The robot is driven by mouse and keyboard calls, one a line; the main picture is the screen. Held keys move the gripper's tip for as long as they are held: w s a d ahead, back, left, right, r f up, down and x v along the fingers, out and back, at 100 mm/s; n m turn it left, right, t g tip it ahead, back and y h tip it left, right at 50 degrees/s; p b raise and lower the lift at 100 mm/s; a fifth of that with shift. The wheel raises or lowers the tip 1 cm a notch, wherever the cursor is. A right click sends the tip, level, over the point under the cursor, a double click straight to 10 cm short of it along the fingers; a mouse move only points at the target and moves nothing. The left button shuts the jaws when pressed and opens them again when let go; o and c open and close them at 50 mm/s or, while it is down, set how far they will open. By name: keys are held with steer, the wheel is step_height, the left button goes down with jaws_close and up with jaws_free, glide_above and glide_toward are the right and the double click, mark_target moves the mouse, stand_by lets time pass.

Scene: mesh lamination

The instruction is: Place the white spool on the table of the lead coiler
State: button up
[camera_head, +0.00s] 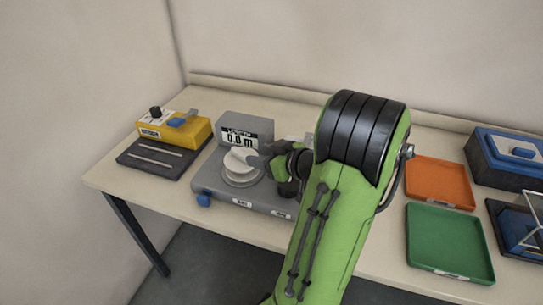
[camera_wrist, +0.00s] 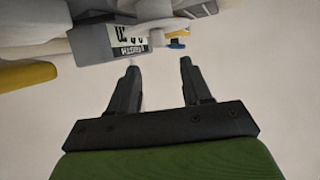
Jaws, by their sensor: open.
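The lead coiler is a grey machine (camera_head: 211,181) with an upright display reading about 0.0 m and a round table (camera_head: 243,182) on top. The white spool (camera_head: 238,160) is at that round table and looks tilted; whether it rests fully on it I cannot tell. My gripper (camera_head: 265,160) is just right of the spool, low over the coiler. In the wrist view my gripper (camera_wrist: 158,68) has its two fingers apart with nothing visible between them. The coiler's display (camera_wrist: 128,45) shows upside down beyond the fingers.
A yellow device (camera_head: 183,134) on a dark base stands left of the coiler. An orange tray (camera_head: 438,181), a green tray (camera_head: 448,240) and a blue-and-grey box (camera_head: 507,155) are at the right. My arm hides the table's middle. A wall stands behind.

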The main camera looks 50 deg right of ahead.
steer(key=v, duration=0.5)
steer(key=w+a+n+g+y, duration=0.2)
steer(key=a+g, duration=0.1)
steer(key=a, duration=0.5)
steer(key=w+a+n+g+y, duration=0.1)
steer(key=w+a+g+y, duration=0.1)
steer(key=a, duration=0.7)
steer(key=s+a+r+m+g+h, duration=0.2)
steer(key=s+a+g+h, duration=0.1)
steer(key=s+a, duration=0.6)
steer(key=shift+s+a+r, duration=0.15)
steer(key=shift+s+a, duration=0.05)
steer(key=shift+s, duration=1)
